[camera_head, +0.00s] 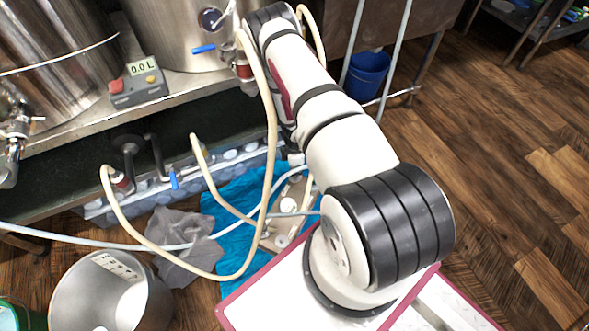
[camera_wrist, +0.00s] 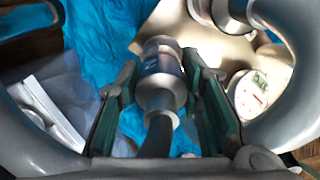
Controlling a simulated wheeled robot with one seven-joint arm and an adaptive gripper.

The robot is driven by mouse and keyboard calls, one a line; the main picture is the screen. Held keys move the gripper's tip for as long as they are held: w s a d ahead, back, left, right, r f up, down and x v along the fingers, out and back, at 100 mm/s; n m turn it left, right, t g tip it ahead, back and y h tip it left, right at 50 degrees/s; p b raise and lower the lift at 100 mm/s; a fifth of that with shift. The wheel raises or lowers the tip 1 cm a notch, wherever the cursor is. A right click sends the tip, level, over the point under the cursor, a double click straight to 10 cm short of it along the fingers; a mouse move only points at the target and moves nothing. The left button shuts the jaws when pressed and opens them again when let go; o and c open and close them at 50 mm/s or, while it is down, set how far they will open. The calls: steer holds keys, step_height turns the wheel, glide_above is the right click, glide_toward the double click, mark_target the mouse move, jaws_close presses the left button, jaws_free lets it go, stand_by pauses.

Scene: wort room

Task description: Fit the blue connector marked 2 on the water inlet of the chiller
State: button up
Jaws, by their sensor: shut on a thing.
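In the wrist view my gripper (camera_wrist: 160,92) is shut on a metal connector with a blue band (camera_wrist: 161,66). The connector points away from me, and a dark hose end (camera_wrist: 157,136) runs from it toward the camera. A mark shows on the band, but it is too small to read. Beyond it lies a tan piece (camera_wrist: 192,35) with round metal fittings (camera_wrist: 230,12) and a white round part (camera_wrist: 250,92). I cannot tell whether this is the chiller or which fitting is its water inlet. In the head view my arm hides the gripper and connector.
Cream hoses (camera_head: 268,150) loop across the head view. A metal pot (camera_head: 108,295) stands front left. A blue bucket (camera_head: 366,75) stands at the back. Floor at right is clear.

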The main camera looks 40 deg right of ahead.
steer(key=shift+f+b, duration=0.3)
steer(key=shift+f, duration=0.2)
steer(key=o, duration=1.3)
steer(key=shift+o, duration=0.2)
steer(key=shift+r, duration=0.15)
